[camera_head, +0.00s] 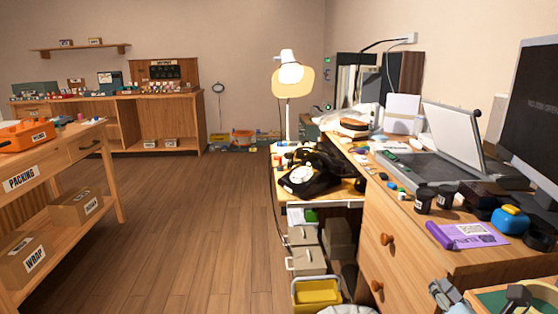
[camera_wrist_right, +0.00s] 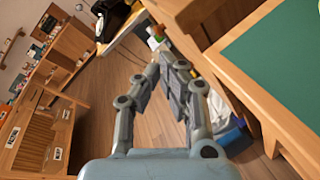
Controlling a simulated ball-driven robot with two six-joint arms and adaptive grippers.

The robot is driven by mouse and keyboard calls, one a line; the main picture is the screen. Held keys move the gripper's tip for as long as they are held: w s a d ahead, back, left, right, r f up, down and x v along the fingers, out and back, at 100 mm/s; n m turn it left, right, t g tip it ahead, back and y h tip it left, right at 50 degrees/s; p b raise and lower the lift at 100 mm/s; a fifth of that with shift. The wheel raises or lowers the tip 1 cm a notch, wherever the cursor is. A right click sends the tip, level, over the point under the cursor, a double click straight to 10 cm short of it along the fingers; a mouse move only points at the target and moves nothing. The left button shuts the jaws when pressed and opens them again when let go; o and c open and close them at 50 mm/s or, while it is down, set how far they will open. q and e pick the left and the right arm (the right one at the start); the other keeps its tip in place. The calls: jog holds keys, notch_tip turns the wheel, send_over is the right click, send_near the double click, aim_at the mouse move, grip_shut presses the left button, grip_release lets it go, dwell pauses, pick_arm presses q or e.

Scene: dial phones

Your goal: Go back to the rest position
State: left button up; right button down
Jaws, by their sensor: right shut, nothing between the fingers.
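My right gripper (camera_head: 445,293) shows at the lower right of the head view, beside the front of the wooden desk. In the right wrist view its grey fingers (camera_wrist_right: 166,72) are drawn together with nothing between them, over the wooden floor. My left gripper is not in view. The black dial phone (camera_head: 314,180) with a white dial sits on the small side table by the lamp, well away from my right gripper.
The wooden desk (camera_head: 385,228) on the right holds a monitor (camera_head: 534,115), a purple packet (camera_head: 465,236) and dark cups. A green-topped surface (camera_wrist_right: 270,75) lies right of my gripper in the wrist view. A packing bench (camera_head: 45,172) stands left. The floor (camera_head: 185,240) between is clear.

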jog(key=s+a+f+n+g+y, duration=0.2)
jog(key=s+f+n+g, duration=0.7)
jog(key=s+f+n, duration=1.75)
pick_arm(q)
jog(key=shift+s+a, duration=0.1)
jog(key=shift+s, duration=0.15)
pick_arm(e)
jog(key=s+d+f+n+g, duration=0.1)
jog(key=s+f+n+g, duration=0.2)
jog(key=s+n, duration=0.6)
jog(key=s+d+f+n+g, duration=0.1)
jog(key=s+f+n, duration=0.6)
jog(key=s, duration=0.7)
jog(key=shift+s+f+n+g+h, duration=0.35)
jog(key=shift+n+g, duration=0.55)
jog(key=shift+n, duration=0.35)
jog(key=c, duration=2)
grip_release()
